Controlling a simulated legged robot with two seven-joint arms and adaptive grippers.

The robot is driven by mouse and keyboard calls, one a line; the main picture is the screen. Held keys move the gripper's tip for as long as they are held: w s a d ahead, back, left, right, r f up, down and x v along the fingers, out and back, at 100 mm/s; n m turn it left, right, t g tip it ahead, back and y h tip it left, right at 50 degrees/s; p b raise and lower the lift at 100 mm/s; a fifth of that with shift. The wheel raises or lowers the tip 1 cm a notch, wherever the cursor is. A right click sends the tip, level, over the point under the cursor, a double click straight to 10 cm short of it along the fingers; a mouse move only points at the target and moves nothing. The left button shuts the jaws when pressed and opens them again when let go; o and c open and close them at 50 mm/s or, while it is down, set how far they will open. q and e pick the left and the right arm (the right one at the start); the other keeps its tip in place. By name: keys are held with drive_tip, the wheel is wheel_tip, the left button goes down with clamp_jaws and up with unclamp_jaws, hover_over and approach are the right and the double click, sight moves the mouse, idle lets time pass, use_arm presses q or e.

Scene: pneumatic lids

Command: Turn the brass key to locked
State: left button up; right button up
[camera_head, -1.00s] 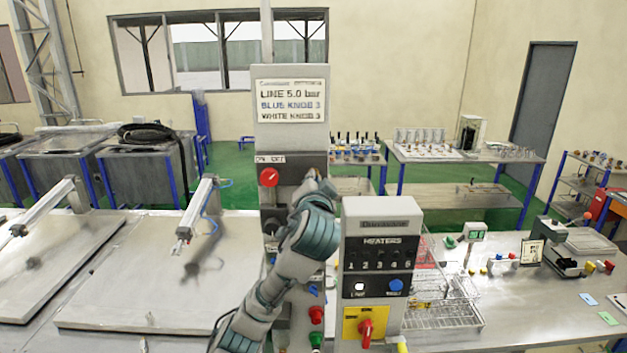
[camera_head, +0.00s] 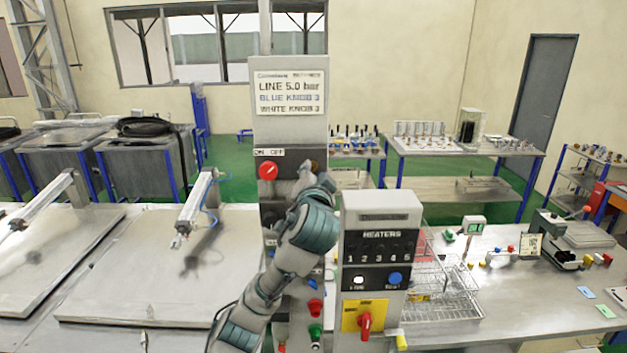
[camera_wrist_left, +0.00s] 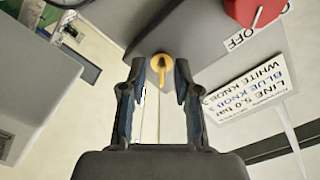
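The brass key (camera_wrist_left: 162,64) shows yellow in the left wrist view, on the grey face of the tall control panel (camera_head: 290,128). It lies just beyond and between the two fingertips of my left gripper (camera_wrist_left: 161,78). The fingers are apart, with nothing clearly held between them. In the head view my left gripper (camera_head: 305,182) is in front of the panel, right of the red ON/OFF knob (camera_head: 268,171), and mostly hides the key area. The red knob also shows at the top right in the wrist view (camera_wrist_left: 254,10). My right gripper is not in view.
A smaller heater box (camera_head: 379,215) with switches and a red handle (camera_head: 365,325) stands close right of my left arm. Lower panel knobs, red (camera_head: 315,307) and green, are beside the forearm. A wire basket (camera_head: 445,295) is further right.

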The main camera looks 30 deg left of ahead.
use_arm(q)
drive_tip(key=v, duration=1.1)
drive_tip(key=shift+d, duration=0.35)
drive_tip(key=shift+s+a, duration=0.1)
drive_tip(key=shift+s, duration=0.15)
drive_tip(key=shift+a+f, duration=0.15)
